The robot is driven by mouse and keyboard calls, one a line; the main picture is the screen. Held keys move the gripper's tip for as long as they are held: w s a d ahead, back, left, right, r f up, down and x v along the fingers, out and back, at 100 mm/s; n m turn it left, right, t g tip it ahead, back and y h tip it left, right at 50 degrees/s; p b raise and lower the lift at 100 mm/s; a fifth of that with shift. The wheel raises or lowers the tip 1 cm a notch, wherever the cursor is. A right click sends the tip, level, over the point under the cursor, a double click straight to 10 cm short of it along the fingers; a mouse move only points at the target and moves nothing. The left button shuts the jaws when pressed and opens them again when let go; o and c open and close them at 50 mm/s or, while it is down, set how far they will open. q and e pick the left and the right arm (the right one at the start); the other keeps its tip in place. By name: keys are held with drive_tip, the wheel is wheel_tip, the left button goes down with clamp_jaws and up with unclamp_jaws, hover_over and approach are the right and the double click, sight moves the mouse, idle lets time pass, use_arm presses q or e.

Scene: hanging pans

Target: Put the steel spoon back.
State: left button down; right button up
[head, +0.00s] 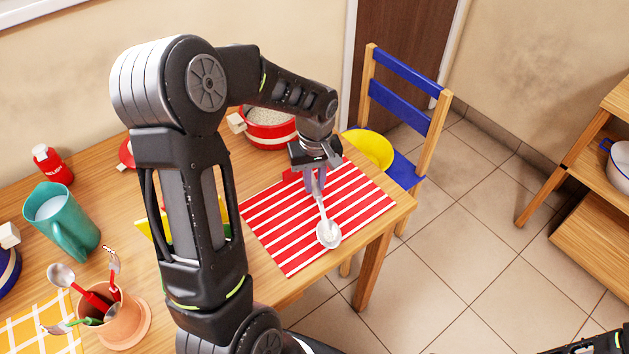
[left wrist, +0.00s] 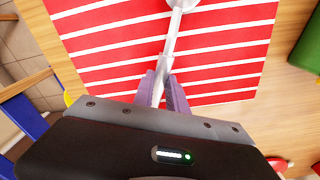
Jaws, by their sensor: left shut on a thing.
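The steel spoon (head: 322,213) is held by its handle in my left gripper (head: 316,190), its bowl toward the front of the table. It is over the red-and-white striped mat (head: 277,251); I cannot tell whether the bowl touches the cloth. In the left wrist view the spoon's handle (left wrist: 173,38) runs up from between the purple fingers of my left gripper (left wrist: 163,90), which are shut on it. A terracotta pot (head: 127,329) at the front left holds several utensils with red and green handles. My right gripper is not recognisable in view.
A teal jug (head: 66,222) and a red bottle (head: 52,165) stand at the left. A red pot (head: 268,131) is behind the mat. A chair (head: 401,80) with a yellow bowl (head: 369,149) is beyond the table. My left arm hides part of the table's middle.

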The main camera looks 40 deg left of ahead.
sight(315, 187)
use_arm(q)
drive_tip(key=shift+f, duration=0.15)
drive_tip(key=shift+f, duration=0.25)
drive_tip(key=c, duration=1.3)
unclamp_jaws()
drive_tip(key=shift+r, duration=0.15)
drive_tip(key=shift+c, duration=0.2)
wheel_tip(315, 187, up, 12)
drive_tip(key=shift+s+d+r, duration=0.15)
drive_tip(key=shift+d, duration=0.05)
